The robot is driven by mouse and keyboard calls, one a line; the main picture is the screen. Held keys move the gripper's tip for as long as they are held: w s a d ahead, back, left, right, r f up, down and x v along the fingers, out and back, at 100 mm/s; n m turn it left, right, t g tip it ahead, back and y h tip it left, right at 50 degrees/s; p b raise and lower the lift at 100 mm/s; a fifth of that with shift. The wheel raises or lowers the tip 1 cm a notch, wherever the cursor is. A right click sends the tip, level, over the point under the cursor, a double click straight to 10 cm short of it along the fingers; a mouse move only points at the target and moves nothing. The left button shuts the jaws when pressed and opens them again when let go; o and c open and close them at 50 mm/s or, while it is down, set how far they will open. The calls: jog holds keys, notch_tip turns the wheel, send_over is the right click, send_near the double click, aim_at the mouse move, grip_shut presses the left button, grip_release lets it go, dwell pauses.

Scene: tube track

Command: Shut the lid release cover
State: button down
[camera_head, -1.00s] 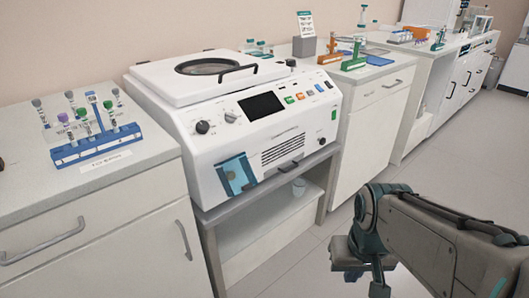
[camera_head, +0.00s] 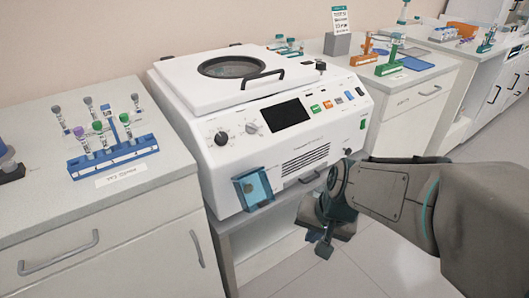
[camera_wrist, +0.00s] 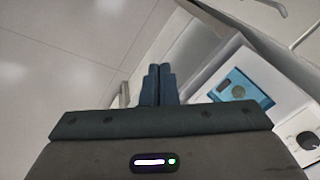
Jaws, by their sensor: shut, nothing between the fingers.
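The lid release cover (camera_head: 253,188) is a small see-through blue flap low on the left of the front of a white centrifuge (camera_head: 215,165). It seems to stand tilted out from the panel, but its exact angle is hard to tell. In the wrist view the blue cover (camera_wrist: 240,90) shows to the right of my fingers. My gripper (camera_head: 323,249) points down, in front of the centrifuge and to the right of the cover, apart from it. In the wrist view my gripper (camera_wrist: 157,85) has its two dark teal fingers together, with nothing between them.
A cabinet with a blue tube rack (camera_head: 116,157) stands left of the centrifuge. A counter with an orange rack (camera_head: 368,52) and a green rack (camera_head: 390,68) stands to the right. A grey stand (camera_head: 232,240) carries the centrifuge. The floor in front is clear.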

jog(key=w+a+r+m+t+y+p, duration=0.1)
jog(key=w+a+r+m+t+p, duration=0.1)
jog(key=w+a+r+m+p, duration=0.45)
jog(key=m+b, duration=0.1)
jog(key=b, duration=0.2)
send_near(265, 205)
notch_tip(265, 205, down, 5)
jog(key=w, duration=0.1)
jog(key=shift+w+a+f, duration=0.25)
jog(key=shift+w+a, duration=0.45)
jog(key=shift+w, duration=0.05)
jog(key=shift+f+b, duration=0.2)
jog(key=shift+b, duration=0.1)
jog(key=shift+w+a+f+b, duration=0.1)
jog(key=shift+f+b, duration=0.15)
jog(key=shift+b, duration=0.65)
jog(key=shift+r, duration=0.1)
jog(key=shift+t+b, duration=0.3)
jog(key=shift+b, duration=0.3)
